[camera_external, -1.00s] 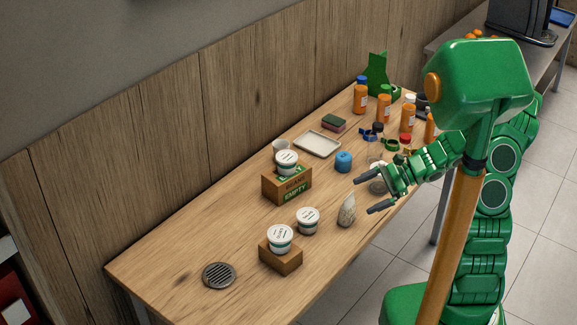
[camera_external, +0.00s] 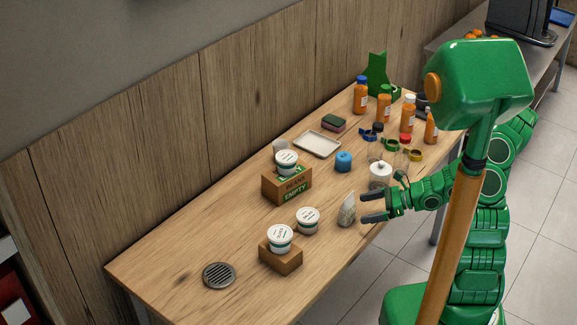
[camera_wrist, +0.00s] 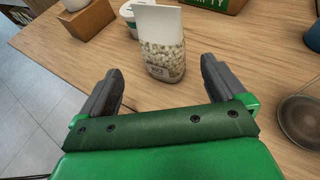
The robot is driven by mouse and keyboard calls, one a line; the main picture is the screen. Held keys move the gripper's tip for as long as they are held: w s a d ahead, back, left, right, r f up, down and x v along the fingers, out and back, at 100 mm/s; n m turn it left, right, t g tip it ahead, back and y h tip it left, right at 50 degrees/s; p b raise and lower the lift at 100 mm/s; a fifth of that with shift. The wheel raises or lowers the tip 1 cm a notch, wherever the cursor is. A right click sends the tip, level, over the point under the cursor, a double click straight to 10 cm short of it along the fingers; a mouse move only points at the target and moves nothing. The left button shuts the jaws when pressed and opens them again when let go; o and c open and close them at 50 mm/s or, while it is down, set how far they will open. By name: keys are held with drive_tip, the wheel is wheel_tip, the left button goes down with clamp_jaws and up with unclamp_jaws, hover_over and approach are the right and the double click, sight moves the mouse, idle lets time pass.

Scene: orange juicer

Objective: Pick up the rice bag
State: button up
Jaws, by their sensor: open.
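The rice bag (camera_external: 347,211) is a small upright bag with a plain pale top and a clear lower part full of whitish grains. It stands on the wooden table near its front edge. In the wrist view the rice bag (camera_wrist: 162,48) stands just beyond my fingertips, roughly midway between them. My gripper (camera_external: 368,207) is open and empty, with its fingers pointing at the bag from the right in the external view. In the wrist view my gripper (camera_wrist: 160,78) shows both dark fingers spread apart, with the bag not between them.
A white lidded jar (camera_external: 380,175) stands behind my gripper. The front left tabletop is mostly clear.

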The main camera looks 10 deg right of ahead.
sight(347, 211)
drive_tip(key=shift+w+x, duration=0.15)
drive_tip(key=shift+x, duration=1.65)
drive_tip(key=shift+w+x, duration=0.2)
drive_tip(key=shift+x, duration=1.6)
drive_tip(key=shift+d, duration=0.1)
drive_tip(key=shift+c, duration=0.5)
drive_tip(key=c, duration=1)
